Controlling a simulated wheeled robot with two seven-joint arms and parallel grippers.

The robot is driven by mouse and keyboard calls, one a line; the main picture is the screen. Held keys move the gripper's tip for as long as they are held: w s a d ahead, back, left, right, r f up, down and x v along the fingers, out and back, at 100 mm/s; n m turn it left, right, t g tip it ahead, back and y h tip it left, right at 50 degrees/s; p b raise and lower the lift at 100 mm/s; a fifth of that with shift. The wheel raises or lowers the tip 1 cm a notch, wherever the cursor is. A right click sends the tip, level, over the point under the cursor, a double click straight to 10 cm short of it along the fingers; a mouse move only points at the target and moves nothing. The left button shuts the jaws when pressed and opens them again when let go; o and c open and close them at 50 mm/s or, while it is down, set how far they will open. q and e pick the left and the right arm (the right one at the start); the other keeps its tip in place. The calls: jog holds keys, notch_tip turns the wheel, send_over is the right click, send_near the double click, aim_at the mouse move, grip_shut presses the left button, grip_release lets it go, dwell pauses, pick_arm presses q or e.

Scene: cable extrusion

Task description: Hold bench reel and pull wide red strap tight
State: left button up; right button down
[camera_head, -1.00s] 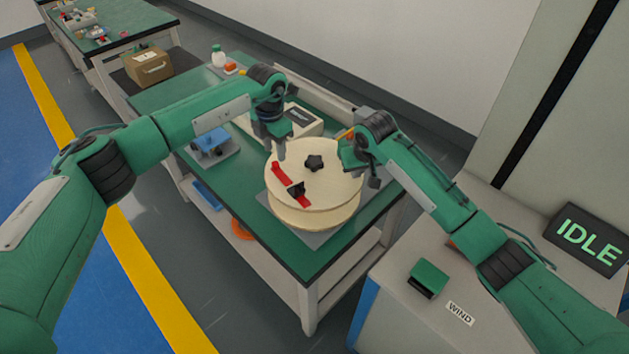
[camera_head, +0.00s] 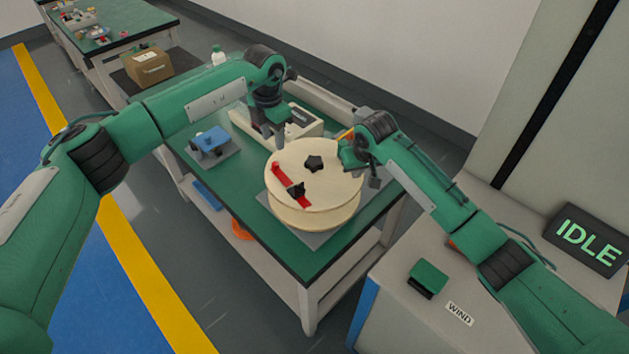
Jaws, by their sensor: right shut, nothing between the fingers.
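The bench reel (camera_head: 335,183) is a pale wooden spool lying flat on the green bench, with a black star knob (camera_head: 313,163) at its centre. The wide red strap (camera_head: 280,174) lies across the left part of its top face, under a second black knob (camera_head: 297,191). My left gripper (camera_head: 275,139) is raised beyond the reel's far left edge, apart from the strap; its jaw opening is too small to judge. My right gripper (camera_head: 350,160) is shut and empty at the reel's right far edge; its exact contact with the reel is hidden.
A blue device (camera_head: 210,140) stands on the bench at left. A pale box with a dark display (camera_head: 299,121) stands behind the reel. At right are a cabinet with a green button (camera_head: 429,277) and a screen reading IDLE (camera_head: 588,240). The front bench corner is clear.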

jog(key=shift+r+p, duration=2.95)
jog(key=shift+r, duration=0.05)
jog(key=b+v, duration=0.3)
jog(key=v, duration=1)
jog(key=shift+s+r, duration=0.2)
jog(key=shift+r, duration=0.1)
